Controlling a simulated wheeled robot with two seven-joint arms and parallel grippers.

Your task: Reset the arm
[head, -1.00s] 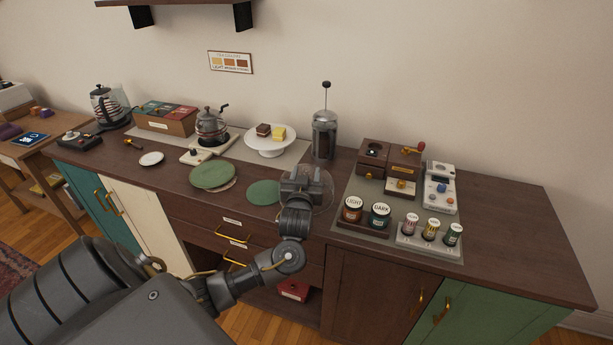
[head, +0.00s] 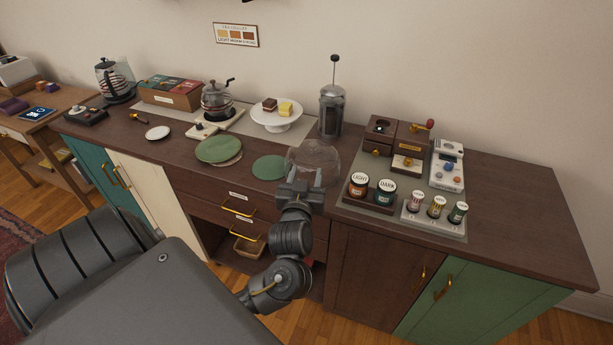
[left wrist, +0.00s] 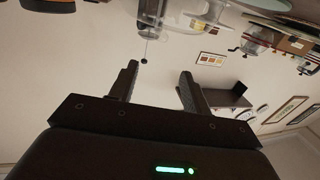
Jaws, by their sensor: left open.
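My left gripper (head: 303,184) is in front of the counter's front edge, beside a clear glass bowl or dome (head: 316,158) on the counter top. In the left wrist view my left gripper (left wrist: 160,85) has its two fingers apart with nothing between them. That view is upside down and shows the wall and the counter items. My right gripper is in neither view.
The counter (head: 520,220) holds a French press (head: 331,112), a white cake stand (head: 276,123), green plates (head: 218,149), a green mat (head: 269,168), a grinder (head: 408,145) and several jars. Drawers with brass handles (head: 238,208) are below.

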